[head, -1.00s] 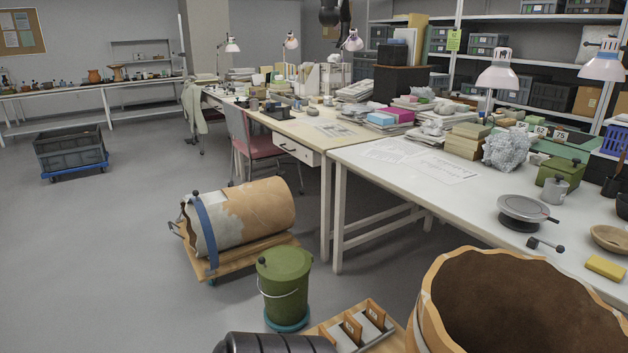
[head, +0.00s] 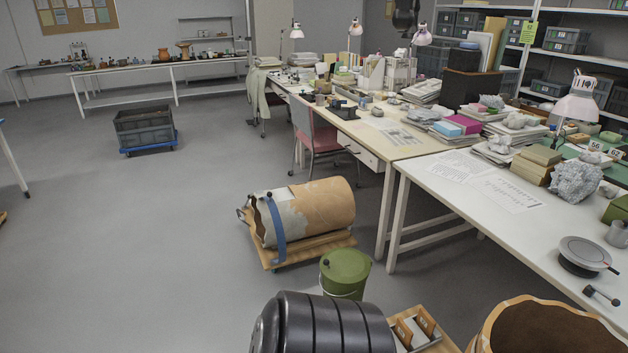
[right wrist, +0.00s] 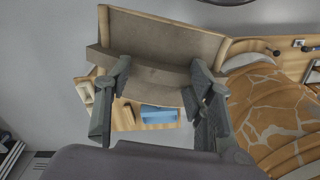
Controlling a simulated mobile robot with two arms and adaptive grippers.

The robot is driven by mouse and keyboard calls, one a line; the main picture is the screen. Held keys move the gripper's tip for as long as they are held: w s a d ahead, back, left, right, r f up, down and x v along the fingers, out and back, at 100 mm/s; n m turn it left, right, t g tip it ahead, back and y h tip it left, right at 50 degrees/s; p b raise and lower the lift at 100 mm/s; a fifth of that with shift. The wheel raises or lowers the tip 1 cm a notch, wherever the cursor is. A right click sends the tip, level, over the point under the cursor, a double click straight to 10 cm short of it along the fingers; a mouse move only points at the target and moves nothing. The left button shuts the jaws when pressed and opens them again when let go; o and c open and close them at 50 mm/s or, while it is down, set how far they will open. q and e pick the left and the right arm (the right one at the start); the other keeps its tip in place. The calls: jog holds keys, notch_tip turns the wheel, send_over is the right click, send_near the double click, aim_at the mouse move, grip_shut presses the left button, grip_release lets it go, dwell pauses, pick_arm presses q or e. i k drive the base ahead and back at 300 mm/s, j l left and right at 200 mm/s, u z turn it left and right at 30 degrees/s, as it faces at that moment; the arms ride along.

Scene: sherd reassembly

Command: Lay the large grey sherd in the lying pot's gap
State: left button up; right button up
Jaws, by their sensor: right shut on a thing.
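The lying pot (head: 325,205) is a large tan jar on its side in the head view, left of the tables. A blue strap (head: 277,228) crosses its pale grey left part. Its left end is jagged. I cannot make out the gap clearly from here. In the right wrist view my right gripper (right wrist: 160,76) is shut on the large grey sherd (right wrist: 165,42), a broad grey-brown curved piece with paler tan edges. The fingers grip its near edge, and most of it extends beyond them. Neither gripper shows in the head view, and the left one is in no view.
The pot lies on a wooden dolly (head: 330,248). A green bucket (head: 345,272) and black ribbed drum (head: 325,325) stand in front. A big open pot (head: 540,318) is at lower right. Floor left of the dolly is free. An orange crack-filled pot (right wrist: 275,115) shows beside the sherd.

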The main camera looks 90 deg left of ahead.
aim_at(283, 194)
jog(key=j+u, duration=0.1)
jog(key=u, duration=0.3)
jog(key=j+u, duration=0.15)
jog(key=u, duration=0.2)
jog(key=j+u, duration=0.1)
jog(key=u, duration=0.3)
jog(key=j+u, duration=0.1)
jog(key=u, duration=0.25)
jog(key=i+j+u, duration=0.4)
jog(key=j, duration=0.3)
jog(key=i+j+u, duration=0.45)
jog(key=j, duration=0.25)
jog(key=i+j+u, duration=0.4)
jog(key=i+j, duration=0.45)
jog(key=i, duration=0.15)
jog(key=i+j+u, duration=0.1)
jog(key=i+j, duration=0.3)
jog(key=i, duration=0.15)
jog(key=i+j, duration=0.4)
jog(key=i, duration=0.2)
